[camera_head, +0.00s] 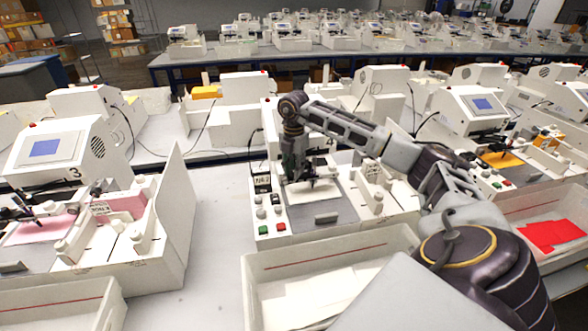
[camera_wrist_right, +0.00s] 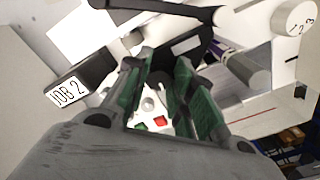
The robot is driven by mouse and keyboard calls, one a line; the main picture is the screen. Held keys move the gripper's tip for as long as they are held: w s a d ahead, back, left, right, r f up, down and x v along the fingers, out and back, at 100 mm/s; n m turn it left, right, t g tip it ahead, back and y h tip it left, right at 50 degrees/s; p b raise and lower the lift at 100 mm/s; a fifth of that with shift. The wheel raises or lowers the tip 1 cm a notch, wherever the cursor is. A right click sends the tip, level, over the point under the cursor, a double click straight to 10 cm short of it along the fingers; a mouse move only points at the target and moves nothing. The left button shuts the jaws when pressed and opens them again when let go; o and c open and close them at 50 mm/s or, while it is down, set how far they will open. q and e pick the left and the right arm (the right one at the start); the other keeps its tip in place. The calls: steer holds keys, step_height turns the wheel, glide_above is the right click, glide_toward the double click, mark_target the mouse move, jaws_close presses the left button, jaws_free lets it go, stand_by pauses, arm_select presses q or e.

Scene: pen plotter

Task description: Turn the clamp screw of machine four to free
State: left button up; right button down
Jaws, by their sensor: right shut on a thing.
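Machine four (camera_head: 262,222) stands in the middle of the head view, a white plotter with a "4" partly showing behind my arm. My right gripper (camera_head: 296,174) points down at its pen carriage above the grey bed. In the wrist view the green-padded fingers (camera_wrist_right: 167,68) are closed around a small dark part at the carriage, seemingly the clamp screw, mostly hidden by the fingers. Which way the screw is turned cannot be seen. A pen (camera_wrist_right: 243,66) with a purple band and grey end lies beside the fingers. My left gripper is not in view.
Green and red buttons (camera_head: 272,228) sit on machine four's front left, near a "JOB 2" block (camera_wrist_right: 82,80). A white paper tray (camera_head: 270,262) stands in front. Machine three (camera_head: 72,150) is to the left, with bare table (camera_head: 205,240) between. Another machine (camera_head: 478,105) stands right.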

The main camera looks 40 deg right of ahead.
steer(key=n, duration=0.6)
steer(key=shift+w, duration=0.1)
steer(key=shift+n+b, duration=0.35)
steer(key=shift+n, duration=2.15)
steer(key=shift+r, duration=0.1)
steer(key=c, duration=1.2)
jaws_free()
steer(key=shift+a, duration=0.1)
step_height(320, 180, up, 12)
